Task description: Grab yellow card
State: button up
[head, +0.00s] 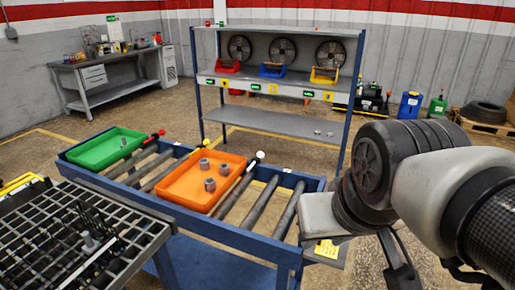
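A small yellow card (327,249) with dark marks shows at the right end of the blue roller cart, against a grey surface below my arm's light grey part. I cannot tell whether it lies flat or is fixed there. My arm comes in from the right, over and beside the card. A dark part that may be my gripper (398,270) hangs below the arm, to the right of the card. Its fingers cannot be made out, and no grip on anything shows.
The blue roller cart (232,236) carries a green tray (85,153) and an orange tray (175,190) with several grey parts. A metal grid table (60,240) stands at left. Behind is a blue-framed shelf (285,122) with coloured bins and yellow labels. Floor between is open.

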aim_at(325, 248)
jog(key=z, duration=0.45)
jog(key=i+l+u, duration=0.2)
jog(key=l+u, duration=0.25)
jog(key=i+l+u, duration=0.1)
jog(key=l+u, duration=0.75)
jog(key=i+l, duration=0.05)
